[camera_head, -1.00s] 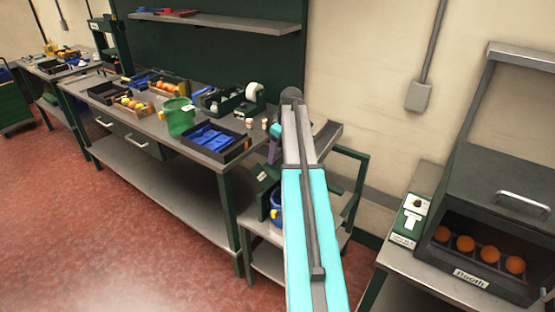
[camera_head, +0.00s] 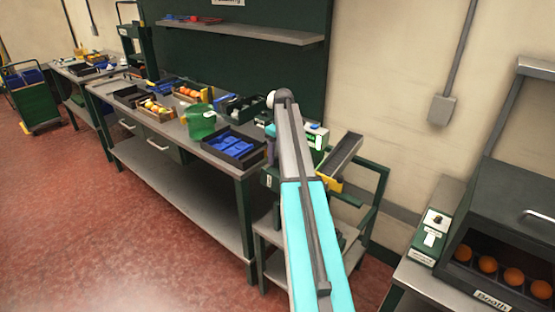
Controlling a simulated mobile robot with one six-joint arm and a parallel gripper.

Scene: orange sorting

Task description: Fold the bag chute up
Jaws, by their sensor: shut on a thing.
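The bag chute (camera_head: 342,157) is a grey open channel in the middle of the view, just right of my arm. It is tilted, with its upper end to the right and its lower end near a yellow part (camera_head: 329,184). It sits above a green-framed stand at the right end of the workbench. My grey and turquoise arm reaches up across the stand. My gripper is hidden behind the arm, so its jaws and any contact with the chute cannot be seen. A little blue (camera_head: 338,238) shows below, partly covered by the arm.
The workbench on the left holds a black tray (camera_head: 209,145) of blue items, a green container (camera_head: 201,121) and fruit boxes. A dark booth (camera_head: 513,227) with several oranges stands at right, beside a green switch box (camera_head: 430,240). Red floor is open at left.

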